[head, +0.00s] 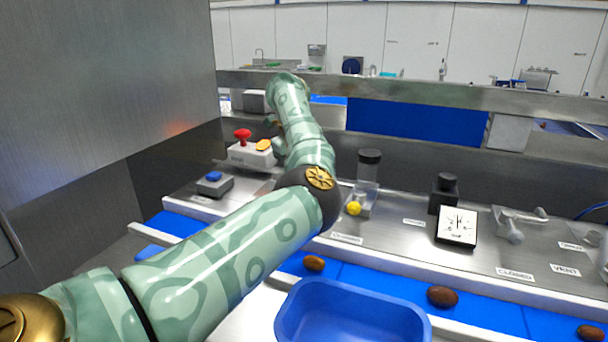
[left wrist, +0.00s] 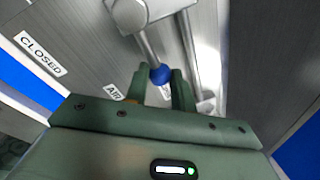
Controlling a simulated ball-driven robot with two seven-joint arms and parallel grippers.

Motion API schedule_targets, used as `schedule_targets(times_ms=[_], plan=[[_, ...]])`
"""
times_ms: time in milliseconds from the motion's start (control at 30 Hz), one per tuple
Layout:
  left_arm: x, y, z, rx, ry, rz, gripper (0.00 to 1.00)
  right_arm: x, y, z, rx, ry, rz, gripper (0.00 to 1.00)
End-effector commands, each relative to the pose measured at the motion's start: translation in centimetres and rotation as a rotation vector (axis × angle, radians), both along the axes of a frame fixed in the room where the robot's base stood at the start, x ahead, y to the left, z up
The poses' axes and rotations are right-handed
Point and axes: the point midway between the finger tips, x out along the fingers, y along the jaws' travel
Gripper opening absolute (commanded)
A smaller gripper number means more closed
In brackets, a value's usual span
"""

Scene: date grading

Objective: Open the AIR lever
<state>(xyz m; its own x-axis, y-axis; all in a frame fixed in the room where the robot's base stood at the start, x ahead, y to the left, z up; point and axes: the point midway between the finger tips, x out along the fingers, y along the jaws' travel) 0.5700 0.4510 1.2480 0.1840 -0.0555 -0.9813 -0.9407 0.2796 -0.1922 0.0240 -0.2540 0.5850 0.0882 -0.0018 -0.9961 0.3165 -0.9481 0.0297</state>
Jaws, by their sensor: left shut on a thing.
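In the left wrist view, the AIR lever is a grey metal rod (left wrist: 148,48) ending in a blue ball knob (left wrist: 160,75). It comes from a pale valve body (left wrist: 130,14). My left gripper (left wrist: 160,80) is shut on the knob, with one green finger on each side of it. A white AIR label (left wrist: 112,93) lies just left of the fingers, and a CLOSED label (left wrist: 39,55) lies further left. In the head view my left arm reaches across the counter, and its gripper and this lever cannot be made out. My right gripper is not in view.
In the head view, a box with a red button (head: 242,134), a blue-button box (head: 214,184), a dial gauge (head: 457,227) and another valve near a VENT label (head: 565,270) stand on the counter. A blue bin (head: 352,292) and brown dates (head: 443,296) are in front.

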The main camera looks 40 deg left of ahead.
Motion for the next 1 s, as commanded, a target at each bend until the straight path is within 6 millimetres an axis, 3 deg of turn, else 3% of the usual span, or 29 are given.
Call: schedule_targets(times_ms=[500, 533, 600, 867, 1000], plan=[[0.00, 0.18, 0.32, 0.006, -0.005, 0.022, 0.00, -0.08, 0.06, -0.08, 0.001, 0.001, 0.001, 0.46], [0.00, 0.19, 0.32, 0.006, -0.005, 0.022, 0.28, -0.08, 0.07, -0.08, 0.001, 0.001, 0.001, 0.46], [0.00, 0.19, 0.29, 0.006, -0.004, 0.022, 0.46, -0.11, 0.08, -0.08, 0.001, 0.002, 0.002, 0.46], [-0.02, 0.10, 0.14, 0.003, -0.002, 0.021, 0.46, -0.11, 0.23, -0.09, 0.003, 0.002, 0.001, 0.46], [-0.13, 0.12, 1.09, 0.001, -0.003, 0.020, 0.46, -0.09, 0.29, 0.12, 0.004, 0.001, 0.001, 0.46]])
